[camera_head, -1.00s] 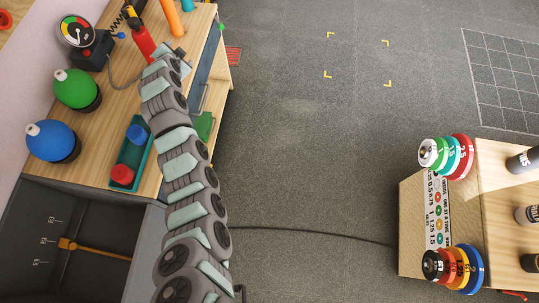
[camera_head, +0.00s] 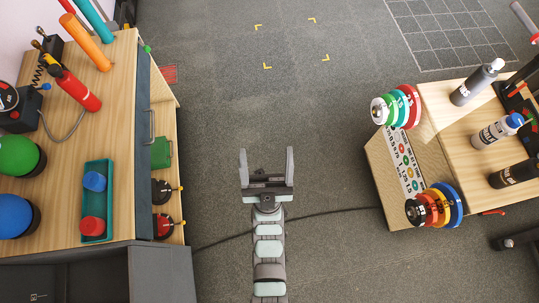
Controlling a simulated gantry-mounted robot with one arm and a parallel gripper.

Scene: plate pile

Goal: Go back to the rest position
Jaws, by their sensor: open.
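My gripper (camera_head: 267,168) is in the lower middle of the head view, over the open grey floor. Its two fingers are spread wide and point up the picture. Nothing is between them. My arm runs straight down from it to the bottom edge of the picture. The gripper is clear of the left workbench and of the right stand.
A wooden workbench (camera_head: 95,135) on the left holds a teal tray (camera_head: 97,232) with a blue and a red piece. A wooden stand (camera_head: 440,150) on the right has colored plates on two pegs and bottles on top. A dark cable (camera_head: 330,211) crosses the floor.

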